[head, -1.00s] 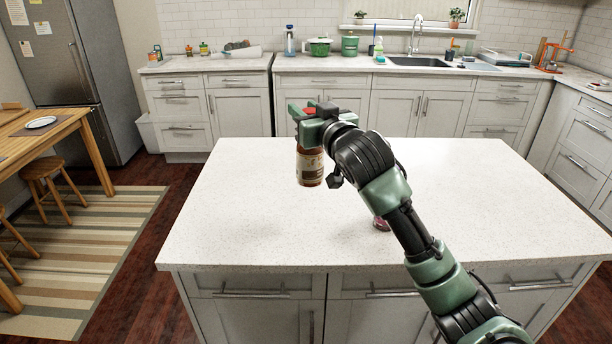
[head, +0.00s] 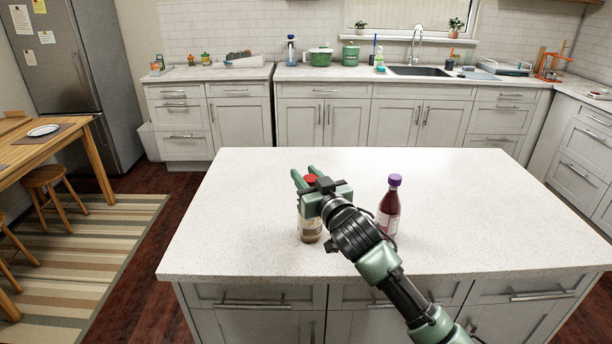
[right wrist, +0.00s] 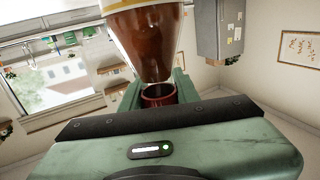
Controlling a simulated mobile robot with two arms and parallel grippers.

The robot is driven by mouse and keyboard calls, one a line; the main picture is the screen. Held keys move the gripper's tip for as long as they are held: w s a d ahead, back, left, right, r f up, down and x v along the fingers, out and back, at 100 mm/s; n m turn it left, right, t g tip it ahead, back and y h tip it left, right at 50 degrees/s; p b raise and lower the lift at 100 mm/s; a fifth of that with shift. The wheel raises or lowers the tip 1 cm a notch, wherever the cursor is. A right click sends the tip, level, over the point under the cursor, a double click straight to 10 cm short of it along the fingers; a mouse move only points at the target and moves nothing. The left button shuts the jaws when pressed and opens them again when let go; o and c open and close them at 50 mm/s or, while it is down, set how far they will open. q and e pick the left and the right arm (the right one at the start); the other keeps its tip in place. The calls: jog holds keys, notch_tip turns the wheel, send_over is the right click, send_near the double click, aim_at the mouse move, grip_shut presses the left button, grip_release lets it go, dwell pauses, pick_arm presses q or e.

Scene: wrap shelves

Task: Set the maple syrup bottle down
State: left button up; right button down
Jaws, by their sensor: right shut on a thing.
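The maple syrup bottle (head: 310,228) is brown with a pale label and a red cap. It is upright over the near left part of the white island top (head: 470,220). My left gripper is not in view.
A dark red bottle with a purple cap (head: 389,208) stands on the island just right of the held bottle, close to my right arm. The island's far side and right side are clear. A back counter (head: 340,72) with a sink and several items lies beyond.

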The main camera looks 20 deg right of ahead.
jog(key=shift+r, duration=0.15)
jog(key=c, duration=1)
grip_release()
jog(key=shift+c, duration=0.2)
jog(key=shift+s, duration=0.1)
jog(key=s+d+b, duration=0.1)
jog(key=s, duration=1.1)
jog(key=shift+d+b, duration=0.25)
jog(key=shift+b, duration=0.05)
